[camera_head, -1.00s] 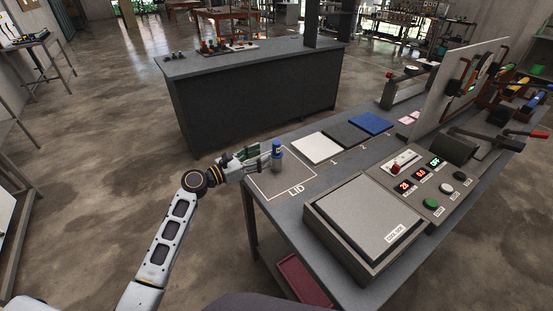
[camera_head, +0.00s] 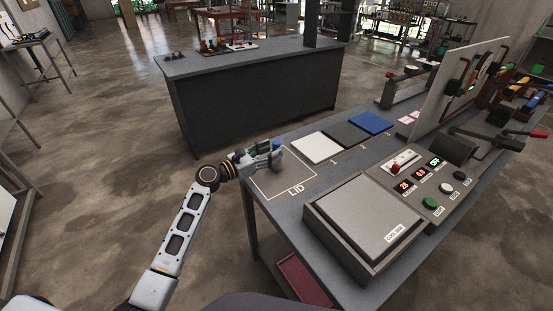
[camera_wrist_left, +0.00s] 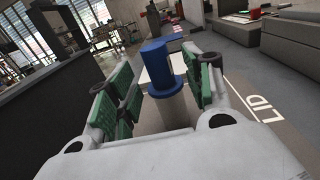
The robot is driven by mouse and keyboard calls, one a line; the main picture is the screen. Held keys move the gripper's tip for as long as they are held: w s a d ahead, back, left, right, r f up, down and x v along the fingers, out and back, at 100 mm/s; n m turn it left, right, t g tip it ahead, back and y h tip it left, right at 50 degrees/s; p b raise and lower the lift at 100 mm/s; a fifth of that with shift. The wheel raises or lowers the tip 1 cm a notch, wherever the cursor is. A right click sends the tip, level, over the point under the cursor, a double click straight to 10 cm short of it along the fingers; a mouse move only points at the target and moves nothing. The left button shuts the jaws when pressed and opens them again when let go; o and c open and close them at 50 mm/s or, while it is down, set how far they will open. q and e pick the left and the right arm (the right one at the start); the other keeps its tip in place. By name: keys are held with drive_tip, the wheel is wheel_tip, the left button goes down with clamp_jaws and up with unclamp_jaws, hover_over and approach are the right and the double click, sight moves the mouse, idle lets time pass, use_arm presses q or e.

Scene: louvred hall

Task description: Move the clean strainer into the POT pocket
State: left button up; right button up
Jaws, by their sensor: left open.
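A grey cylinder with a stepped blue top (camera_head: 277,145) stands on the outlined LID area (camera_head: 298,181) of the near table. In the left wrist view its blue top (camera_wrist_left: 157,65) rises between the green-padded fingers, and its grey lower part shows below. My left gripper (camera_head: 268,151) is open, its fingers on either side of the cylinder, partly hiding it in the head view. In the left wrist view the gripper (camera_wrist_left: 163,88) shows space beside the cylinder. I cannot make out a strainer or a POT label. My right gripper is not in view.
White, dark and blue square pads (camera_head: 371,123) lie in a row behind the LID area. A large grey box with a flat top (camera_head: 362,216) and a control panel (camera_head: 424,187) stand to the right. An upright white board (camera_head: 440,95) stands at the back right.

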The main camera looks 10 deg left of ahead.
use_arm(q)
drive_tip(key=shift+x, duration=1.55)
drive_tip(key=shift+d+f, duration=0.1)
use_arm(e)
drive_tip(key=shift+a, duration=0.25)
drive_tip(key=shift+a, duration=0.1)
use_arm(q)
drive_tip(key=shift+c, duration=0.4)
drive_tip(key=c, duration=1)
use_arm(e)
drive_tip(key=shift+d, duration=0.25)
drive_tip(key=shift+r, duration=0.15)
